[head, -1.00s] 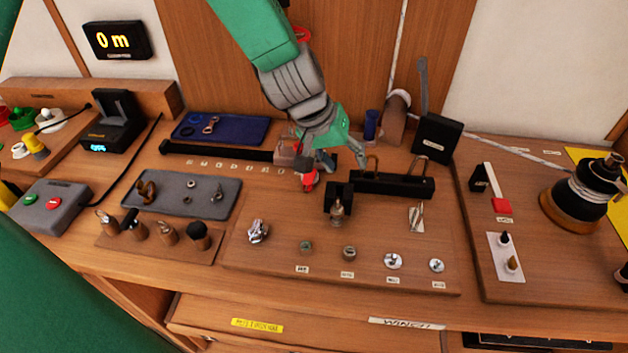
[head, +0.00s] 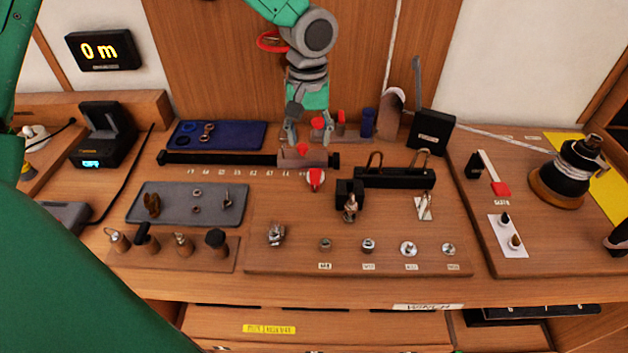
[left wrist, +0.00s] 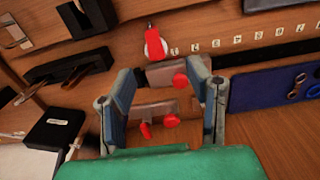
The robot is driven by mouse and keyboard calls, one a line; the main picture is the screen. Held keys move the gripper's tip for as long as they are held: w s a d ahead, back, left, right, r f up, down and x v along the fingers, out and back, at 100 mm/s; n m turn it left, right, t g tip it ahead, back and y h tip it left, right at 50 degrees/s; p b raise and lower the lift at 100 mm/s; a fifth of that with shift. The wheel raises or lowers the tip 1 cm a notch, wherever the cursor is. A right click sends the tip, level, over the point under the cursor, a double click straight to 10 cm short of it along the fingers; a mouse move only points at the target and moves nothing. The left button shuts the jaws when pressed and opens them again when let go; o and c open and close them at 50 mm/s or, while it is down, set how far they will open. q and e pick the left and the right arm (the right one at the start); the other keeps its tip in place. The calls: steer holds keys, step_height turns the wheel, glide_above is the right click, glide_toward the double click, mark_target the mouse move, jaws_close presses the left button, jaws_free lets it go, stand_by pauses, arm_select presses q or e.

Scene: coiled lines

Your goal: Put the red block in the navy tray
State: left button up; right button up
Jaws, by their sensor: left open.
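The navy tray (head: 250,133) lies at the back left of the bench, with a blue ring and a metal link piece in it; it also shows at the right of the left wrist view (left wrist: 243,96). My left gripper (head: 308,128) is open behind the black slide bar, right of the tray, fingers pointing down. In the left wrist view a brownish block (left wrist: 150,109) with two rounded red pieces (left wrist: 172,121) shows between the open fingers (left wrist: 163,76), apart from them. I cannot tell which red piece is the red block. My right gripper is not in view.
The black slide bar (head: 222,159) carries a slider with a red knob (head: 303,149). A red-and-white dial (head: 316,178) sits in front. A blue cylinder (head: 367,123) and black box (head: 431,130) stand to the right. A grey tray (head: 176,213) lies in front.

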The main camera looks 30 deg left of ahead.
arm_select(q)
glide_above(313, 180)
steer(key=d, duration=0.1)
steer(key=f, duration=0.7)
steer(key=shift+s+d+f, duration=0.1)
steer(key=shift+d+f, duration=0.1)
steer(key=shift+f, duration=0.05)
steer(key=f, duration=0.1)
steer(key=a+f, duration=0.1)
steer(key=f, duration=0.3)
steer(key=shift+a+f+p, duration=0.15)
steer(key=shift+a+p, duration=0.2)
steer(key=shift+a, duration=0.05)
steer(key=shift+w+d+f, duration=0.1)
steer(key=shift+w+f, duration=0.1)
steer(key=shift+d+r, duration=0.1)
steer(key=shift+d, duration=0.45)
steer(key=shift+c, duration=1.1)
steer(key=shift+d, duration=0.1)
jaws_close()
steer(key=shift+s+a, duration=0.1)
steer(key=shift+a, duration=0.3)
steer(key=shift+a+r, duration=0.1)
steer(key=shift+r, duration=0.15)
steer(key=r, duration=0.9)
steer(key=shift+d+r, duration=0.2)
steer(key=shift+d, duration=0.15)
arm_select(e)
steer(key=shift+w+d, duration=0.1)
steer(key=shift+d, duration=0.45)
